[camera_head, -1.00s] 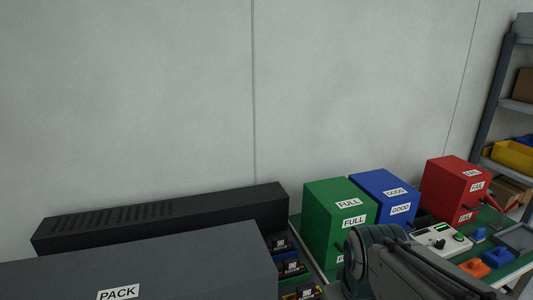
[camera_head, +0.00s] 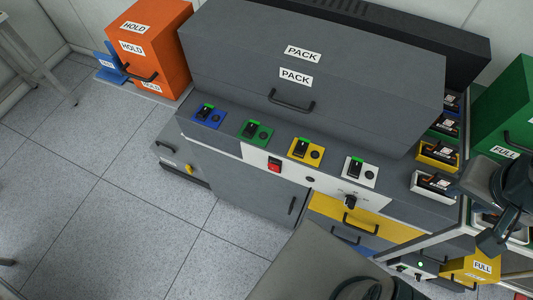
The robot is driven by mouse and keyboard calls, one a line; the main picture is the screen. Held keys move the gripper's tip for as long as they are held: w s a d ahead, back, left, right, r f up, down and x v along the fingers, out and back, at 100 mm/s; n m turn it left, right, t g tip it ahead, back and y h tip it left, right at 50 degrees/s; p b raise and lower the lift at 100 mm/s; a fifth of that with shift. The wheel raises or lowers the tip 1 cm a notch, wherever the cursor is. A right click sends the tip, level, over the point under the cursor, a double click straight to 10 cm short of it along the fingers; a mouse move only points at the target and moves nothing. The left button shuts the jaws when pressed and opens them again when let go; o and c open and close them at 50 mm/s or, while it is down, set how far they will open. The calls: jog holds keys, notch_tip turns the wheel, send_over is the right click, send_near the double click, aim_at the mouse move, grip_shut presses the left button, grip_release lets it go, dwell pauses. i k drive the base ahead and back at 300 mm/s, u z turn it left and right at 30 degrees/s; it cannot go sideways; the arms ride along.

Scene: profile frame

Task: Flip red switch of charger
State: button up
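The charger (camera_head: 330,205) looks to be the long grey bench unit with a hooded lid marked PACK, in the middle of the head view. A small red switch (camera_head: 274,165) sits on a white panel on its front face, left of a black knob (camera_head: 350,202). The switch is in plain sight and nothing touches it. Part of my arm shows at the right edge, over the bench's right end and well apart from the switch. A dark piece hanging there may be my gripper (camera_head: 491,243); its fingers cannot be made out.
Blue, green, yellow and white sockets with black packs line the bench top. An orange HOLD box (camera_head: 150,45) stands at the left, a green FULL box (camera_head: 510,105) at the right. A yellow drawer (camera_head: 340,216) is under the panel.

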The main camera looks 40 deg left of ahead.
aim_at(272, 168)
jog(key=u, duration=0.5)
jog(key=k, duration=1.15)
jog(key=u, duration=0.45)
jog(key=i, duration=0.95)
jog(key=u, duration=1.35)
jog(key=k, duration=0.35)
jog(key=z, duration=0.65)
